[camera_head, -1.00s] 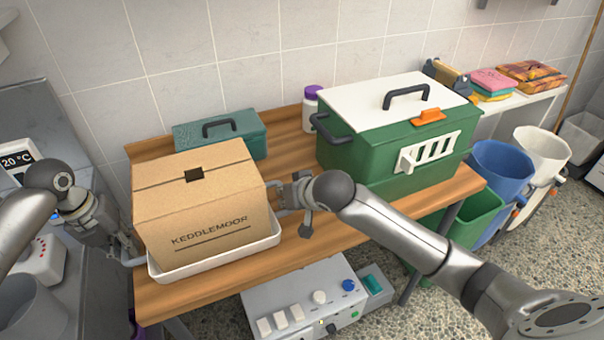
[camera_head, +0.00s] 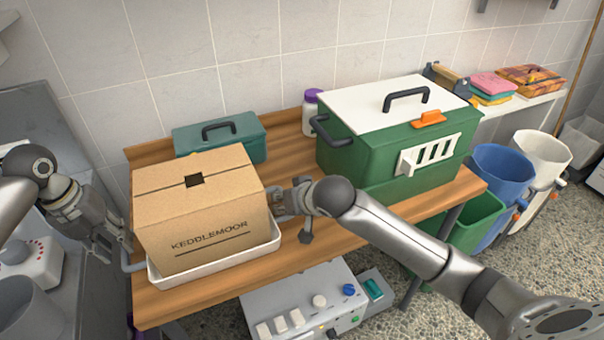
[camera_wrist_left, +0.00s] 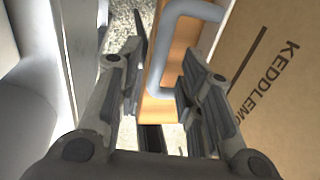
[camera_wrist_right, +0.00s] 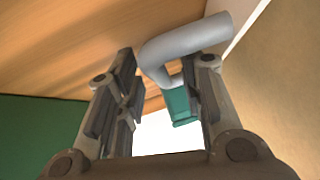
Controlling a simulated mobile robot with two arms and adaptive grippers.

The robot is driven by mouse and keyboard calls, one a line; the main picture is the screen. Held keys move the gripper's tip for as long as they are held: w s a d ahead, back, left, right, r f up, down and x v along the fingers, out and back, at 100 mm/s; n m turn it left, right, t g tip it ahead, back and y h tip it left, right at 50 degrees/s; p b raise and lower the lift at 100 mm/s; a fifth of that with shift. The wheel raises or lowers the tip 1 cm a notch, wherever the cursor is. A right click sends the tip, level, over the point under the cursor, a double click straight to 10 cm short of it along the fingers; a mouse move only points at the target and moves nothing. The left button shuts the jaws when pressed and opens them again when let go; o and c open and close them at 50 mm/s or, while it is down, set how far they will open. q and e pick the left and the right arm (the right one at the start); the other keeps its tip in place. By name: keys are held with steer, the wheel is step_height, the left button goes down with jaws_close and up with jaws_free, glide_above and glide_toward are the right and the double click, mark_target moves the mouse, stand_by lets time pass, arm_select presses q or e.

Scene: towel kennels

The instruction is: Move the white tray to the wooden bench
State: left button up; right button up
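The white tray (camera_head: 215,262) stands on the left part of the wooden bench (camera_head: 330,240), near its front edge. A large cardboard box (camera_head: 195,215) marked KEDDLEMOOR sits in it. My left gripper (camera_head: 122,252) is at the tray's left end; in the left wrist view its fingers (camera_wrist_left: 162,75) are apart, with the grey handle (camera_wrist_left: 168,55) between them, nearer the right finger. My right gripper (camera_head: 279,201) is at the right end; its fingers (camera_wrist_right: 166,75) are also apart around the other handle (camera_wrist_right: 185,42). The box hides the tray's back.
A teal toolbox (camera_head: 215,140) stands behind the box. A green crate with a white lid (camera_head: 375,160) and a purple-capped bottle (camera_head: 309,115) stand to the right. A control box (camera_head: 305,300) is below the bench. Bare wood lies right of the tray.

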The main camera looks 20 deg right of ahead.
steer(key=shift+r, duration=0.1)
arm_select(q)
step_height(320, 180, up, 8)
steer(key=a, duration=0.1)
steer(key=shift+a+f, duration=0.2)
steer(key=shift+f, duration=0.05)
arm_select(e)
steer(key=v, duration=1.2)
